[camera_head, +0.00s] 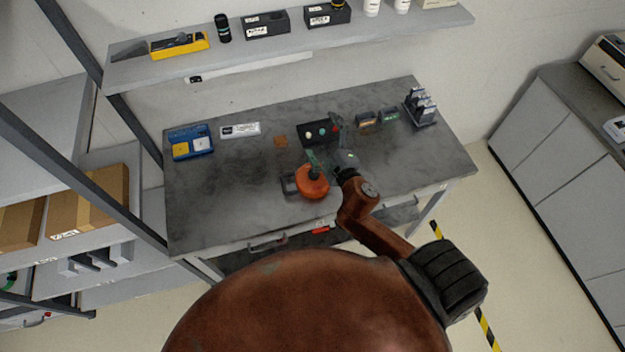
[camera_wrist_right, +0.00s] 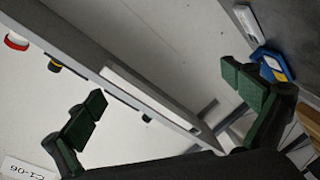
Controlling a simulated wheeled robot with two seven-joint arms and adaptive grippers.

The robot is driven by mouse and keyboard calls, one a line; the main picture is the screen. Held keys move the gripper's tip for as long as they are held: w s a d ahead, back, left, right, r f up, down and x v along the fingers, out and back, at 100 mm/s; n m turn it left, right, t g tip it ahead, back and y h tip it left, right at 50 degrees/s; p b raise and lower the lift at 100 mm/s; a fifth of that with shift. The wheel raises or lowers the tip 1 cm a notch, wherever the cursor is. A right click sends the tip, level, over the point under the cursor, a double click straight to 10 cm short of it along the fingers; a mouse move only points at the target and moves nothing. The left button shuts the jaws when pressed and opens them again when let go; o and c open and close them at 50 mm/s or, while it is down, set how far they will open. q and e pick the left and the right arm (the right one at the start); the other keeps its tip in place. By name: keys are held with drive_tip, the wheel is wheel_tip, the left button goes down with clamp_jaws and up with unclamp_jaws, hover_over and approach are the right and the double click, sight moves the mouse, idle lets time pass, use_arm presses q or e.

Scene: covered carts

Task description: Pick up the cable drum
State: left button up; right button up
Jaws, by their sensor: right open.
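The cable drum appears to be the round orange object (camera_head: 312,184) with a dark centre, near the front middle of the grey table (camera_head: 230,215). My right gripper (camera_head: 326,143) reaches over the table just behind and above the drum. It is open, with nothing between its green-padded fingers. In the right wrist view the spread fingers (camera_wrist_right: 165,108) frame bare wall and part of the shelf; the drum is not seen there. One finger overlaps the drum's upper edge in the head view, and I cannot tell if they touch. My left gripper is not in view.
A button box (camera_head: 306,130) stands behind my gripper. A blue tray (camera_head: 180,146), a white box (camera_head: 240,130) and a dark rack (camera_head: 421,110) line the back. The table's left front is clear. A wall shelf (camera_head: 230,61) hangs above.

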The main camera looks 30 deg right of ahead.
drive_tip(key=w+a+r+n+t+y, duration=0.2)
drive_tip(key=a+r+n+y, duration=0.65)
drive_tip(key=a+n, duration=0.4)
drive_tip(key=s+a+f+n+g+y, duration=0.1)
drive_tip(key=a+n+g+y, duration=0.2)
drive_tip(key=a+n+y, duration=0.3)
drive_tip(key=n+g+h, duration=1)
drive_tip(key=n+g, duration=0.1)
drive_tip(key=n, duration=0.2)
hover_over(315, 173)
drive_tip(key=s, duration=0.2)
drive_tip(key=f, duration=2.2)
drive_tip(key=shift+w+a, duration=0.15)
drive_tip(key=shift+w, duration=0.05)
drive_tip(key=shift+w+d+f+g+h+p, duration=0.15)
drive_tip(key=shift+w+d+f+p, duration=0.05)
drive_tip(key=shift+f, duration=0.4)
drive_tip(key=shift+w+d+f+g+h+p, duration=0.1)
drive_tip(key=shift+w+d+f+g+p, duration=0.1)
drive_tip(key=shift+f, duration=0.35)
drive_tip(key=p+x, duration=0.1)
drive_tip(key=x, duration=0.4)
drive_tip(key=shift+f+p, duration=0.35)
drive_tip(key=shift+c, duration=0.4)
